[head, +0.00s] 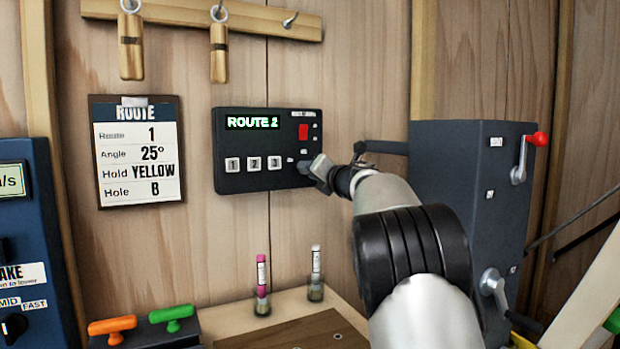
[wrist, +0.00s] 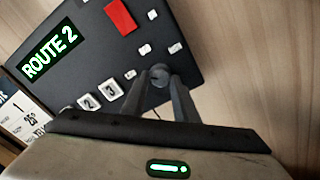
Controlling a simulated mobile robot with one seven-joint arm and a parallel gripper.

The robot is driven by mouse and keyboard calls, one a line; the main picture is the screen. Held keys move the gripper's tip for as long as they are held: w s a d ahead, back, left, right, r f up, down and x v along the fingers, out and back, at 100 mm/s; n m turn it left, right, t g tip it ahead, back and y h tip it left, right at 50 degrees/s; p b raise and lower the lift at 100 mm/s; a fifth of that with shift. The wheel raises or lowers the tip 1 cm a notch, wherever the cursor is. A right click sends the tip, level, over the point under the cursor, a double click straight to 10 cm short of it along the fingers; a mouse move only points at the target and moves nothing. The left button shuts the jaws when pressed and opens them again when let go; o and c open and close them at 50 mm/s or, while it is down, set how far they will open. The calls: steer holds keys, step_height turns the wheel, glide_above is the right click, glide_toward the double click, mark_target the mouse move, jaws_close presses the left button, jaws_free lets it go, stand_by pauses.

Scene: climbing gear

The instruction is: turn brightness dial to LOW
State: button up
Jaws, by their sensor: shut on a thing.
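The dark control panel (head: 262,184) on the wooden wall has a green-lit display (head: 252,123) reading ROUTE 2. In the wrist view, the brightness dial (wrist: 160,73) is a small round grey knob near the panel's edge. My gripper (head: 312,168) is at the panel's lower right corner, shut on the dial. In the wrist view my gripper (wrist: 162,83) has one finger on each side of the knob. In the head view the gripper hides the dial. The dial's pointer direction and label positions are too small to tell.
A red switch (head: 303,131) and numbered buttons (head: 253,164) are close to my gripper on the panel. A route card (head: 137,150) hangs to the left. A dark box with a red-knobbed lever (head: 538,139) stands right of my arm. Two small tubes (head: 261,275) stand below.

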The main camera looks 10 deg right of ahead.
steer(key=shift+n+b, duration=0.4)
steer(key=shift+n, duration=0.4)
steer(key=o, duration=1.1)
steer(key=shift+c, duration=0.2)
steer(key=b+v, duration=0.1)
steer(key=v, duration=1.6)
steer(key=shift+s+b, duration=0.2)
steer(key=shift+b, duration=0.1)
steer(key=shift+r, duration=0.1)
